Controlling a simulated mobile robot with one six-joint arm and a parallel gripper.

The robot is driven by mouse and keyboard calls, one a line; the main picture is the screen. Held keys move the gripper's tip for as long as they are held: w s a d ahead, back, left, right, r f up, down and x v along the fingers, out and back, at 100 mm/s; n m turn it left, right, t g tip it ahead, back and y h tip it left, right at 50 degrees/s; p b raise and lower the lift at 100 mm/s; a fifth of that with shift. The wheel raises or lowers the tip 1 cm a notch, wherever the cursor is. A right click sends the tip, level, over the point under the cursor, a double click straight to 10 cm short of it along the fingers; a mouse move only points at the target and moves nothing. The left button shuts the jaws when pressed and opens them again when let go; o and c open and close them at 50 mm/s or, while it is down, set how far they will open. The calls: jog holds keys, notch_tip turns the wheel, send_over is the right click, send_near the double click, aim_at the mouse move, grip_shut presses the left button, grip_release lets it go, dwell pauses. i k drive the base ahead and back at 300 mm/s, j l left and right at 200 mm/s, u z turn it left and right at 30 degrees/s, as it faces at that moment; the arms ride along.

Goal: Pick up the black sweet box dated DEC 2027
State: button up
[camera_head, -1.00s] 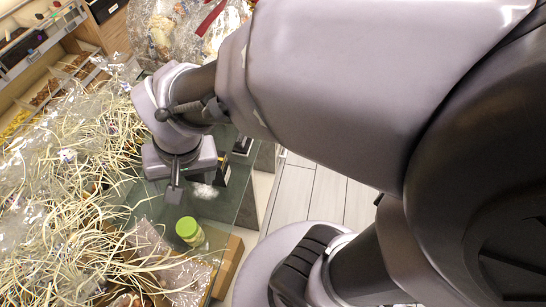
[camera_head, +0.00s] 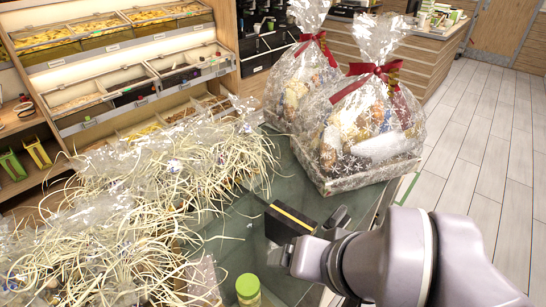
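A black box (camera_head: 290,222) with a yellow-gold band stands on the dark green glass counter (camera_head: 238,215), directly at my gripper (camera_head: 307,237). No date is readable on it. My gripper reaches in from the lower right, with one finger at the box's right side and another part at its lower left. The fingers look spread, but the contact with the box is hidden, so I cannot tell whether they grip it.
A green-lidded jar (camera_head: 248,288) stands below left of my gripper. Wrapped hampers with red bows (camera_head: 365,130) stand behind it. Straw and cellophane (camera_head: 130,205) cover the left side. Sweet bins (camera_head: 140,80) line the back left. Tiled floor (camera_head: 480,150) is open at right.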

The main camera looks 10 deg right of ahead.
aim_at(282, 223)
jog(key=i+l+u, duration=0.2)
jog(key=l, duration=0.15)
jog(key=i+l+u, duration=0.2)
jog(key=l+u, duration=0.15)
jog(key=l, duration=0.35)
jog(key=i+l+u, duration=0.2)
jog(key=l, duration=0.2)
jog(key=k+j, duration=0.05)
